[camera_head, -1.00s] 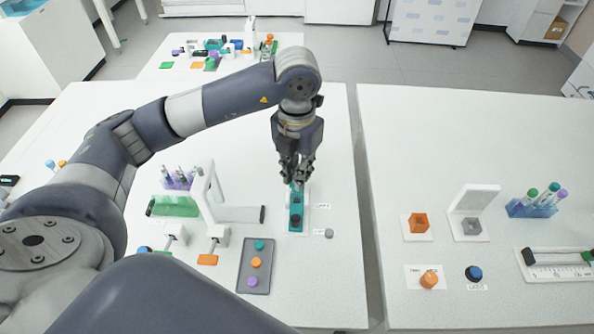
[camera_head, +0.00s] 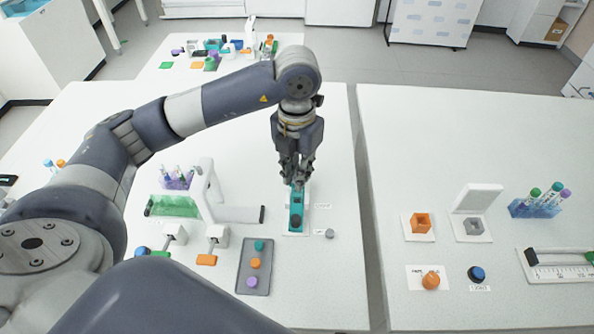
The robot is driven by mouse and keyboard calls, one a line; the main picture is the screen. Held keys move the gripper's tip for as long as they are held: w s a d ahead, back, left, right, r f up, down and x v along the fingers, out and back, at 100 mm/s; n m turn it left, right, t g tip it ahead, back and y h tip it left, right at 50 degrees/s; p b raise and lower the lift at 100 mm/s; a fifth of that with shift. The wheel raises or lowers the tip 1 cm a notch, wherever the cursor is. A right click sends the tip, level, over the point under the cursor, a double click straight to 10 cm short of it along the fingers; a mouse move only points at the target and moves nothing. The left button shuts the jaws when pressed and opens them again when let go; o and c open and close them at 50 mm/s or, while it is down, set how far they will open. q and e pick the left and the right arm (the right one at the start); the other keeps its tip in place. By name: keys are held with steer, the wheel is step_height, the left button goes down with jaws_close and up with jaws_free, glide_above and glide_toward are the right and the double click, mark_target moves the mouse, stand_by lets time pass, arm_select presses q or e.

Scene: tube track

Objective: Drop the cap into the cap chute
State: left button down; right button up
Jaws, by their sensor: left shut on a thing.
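The teal cap chute (camera_head: 297,215) stands on a white base near the right edge of the left table, with dark openings in its top. My left gripper (camera_head: 297,180) points down over the far end of the chute. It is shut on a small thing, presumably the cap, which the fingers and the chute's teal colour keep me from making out. I cannot tell whether the fingertips touch the chute. My right gripper does not show.
A small grey cap (camera_head: 329,234) sits right of the chute. A gap separates the right table (camera_head: 470,130).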

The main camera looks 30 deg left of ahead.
arm_select(q)
steer(key=c, duration=1.5)
jaws_free()
step_height(320, 180, up, 12)
steer(key=shift+f, duration=0.1)
stand_by(0.6)
